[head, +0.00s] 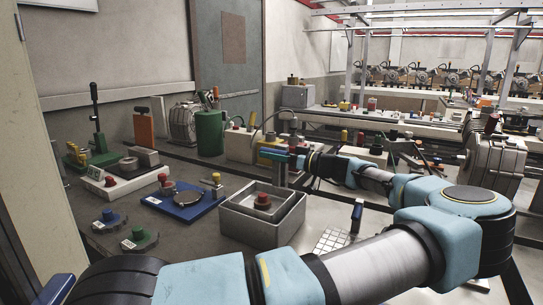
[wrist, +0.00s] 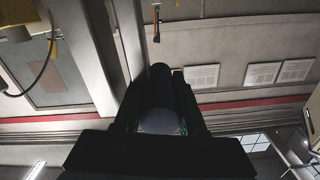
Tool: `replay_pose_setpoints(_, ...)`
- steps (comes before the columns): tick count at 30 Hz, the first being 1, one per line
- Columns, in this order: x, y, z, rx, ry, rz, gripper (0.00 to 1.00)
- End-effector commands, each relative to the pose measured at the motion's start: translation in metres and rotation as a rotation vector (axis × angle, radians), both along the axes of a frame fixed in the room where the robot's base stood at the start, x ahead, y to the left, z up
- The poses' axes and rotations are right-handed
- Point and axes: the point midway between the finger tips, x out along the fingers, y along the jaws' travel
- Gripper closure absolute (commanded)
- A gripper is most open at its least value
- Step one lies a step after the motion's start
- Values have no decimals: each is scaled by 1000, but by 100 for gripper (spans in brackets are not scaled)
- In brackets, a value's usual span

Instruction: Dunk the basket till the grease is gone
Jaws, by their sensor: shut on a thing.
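My gripper (head: 276,155) reaches left above the back edge of an open grey square tub (head: 240,228). In the wrist view my gripper (wrist: 160,112) is shut on a dark cylindrical piece (wrist: 161,90) with a rounded bluish-grey end. I cannot tell whether this piece is part of the basket. A red-topped part (head: 263,201) stands inside the tub. The tub's near wall hides its bottom, and no basket mesh or grease can be made out.
A blue plate (head: 180,207) with a round disc lies left of the tub. A white gridded panel (head: 332,240) and a blue upright handle (head: 357,215) are to its right. A green cylinder (head: 210,133) stands behind. The bench is crowded with fixtures.

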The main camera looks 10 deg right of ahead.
Motion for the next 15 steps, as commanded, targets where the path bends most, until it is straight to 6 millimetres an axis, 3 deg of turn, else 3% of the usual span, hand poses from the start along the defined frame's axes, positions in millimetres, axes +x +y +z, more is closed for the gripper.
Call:
replay_pose_setpoints(4, 0, -1, 0, 0, 0, -1, 100)
replay_pose_setpoints(15, 0, -1, 0, 0, 0, -2, 100)
